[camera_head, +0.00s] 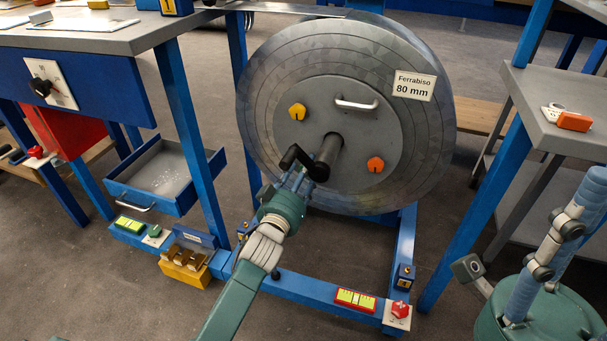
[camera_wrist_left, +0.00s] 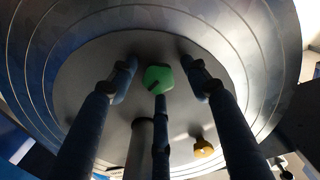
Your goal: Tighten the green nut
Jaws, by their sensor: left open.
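The green nut (camera_wrist_left: 158,77) shows in the left wrist view on the round plate of the large grey disc. My left gripper (camera_head: 293,178) is in front of the disc, left of the central shaft (camera_head: 328,157). In the wrist view its fingers (camera_wrist_left: 160,82) are open. Two stand apart on either side of the nut and the third rises below it, overlapping its lower edge; contact cannot be told. In the head view the nut is hidden behind the gripper. My right gripper (camera_head: 535,262) is at lower right, fingers spread, empty.
The disc stands in a blue frame (camera_head: 405,245). A bench with an open drawer (camera_head: 160,175) is left; another table (camera_head: 560,130) is right.

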